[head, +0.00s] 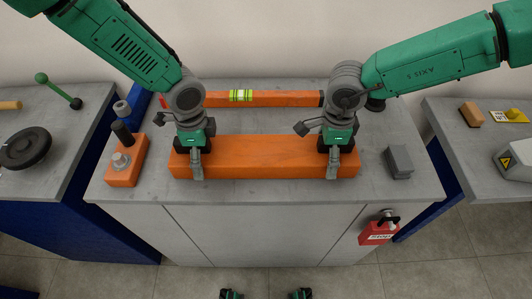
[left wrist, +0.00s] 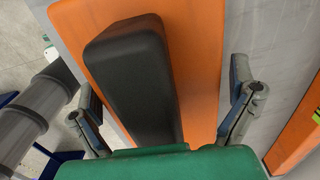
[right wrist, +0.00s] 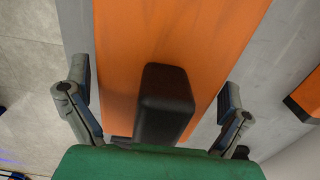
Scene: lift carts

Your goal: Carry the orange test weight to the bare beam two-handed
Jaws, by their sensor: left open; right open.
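The orange test weight (head: 265,157) is a long orange bar lying on the grey cart top. It has a black handle at each end; in the left wrist view the left-end handle (left wrist: 130,75) rises from the orange face, and in the right wrist view the other handle (right wrist: 164,100) shows. My left gripper (head: 196,160) is open over the left end, its fingers apart on either side of the handle. My right gripper (head: 336,160) is open over the right end, its fingers likewise astride the handle. I cannot make out a bare beam.
An orange spirit level (head: 280,98) lies behind the weight. An orange block with a knob (head: 124,170) stands left, a grey block (head: 398,162) right. Neighbouring carts at both sides carry a black disc (head: 25,148) and small blocks.

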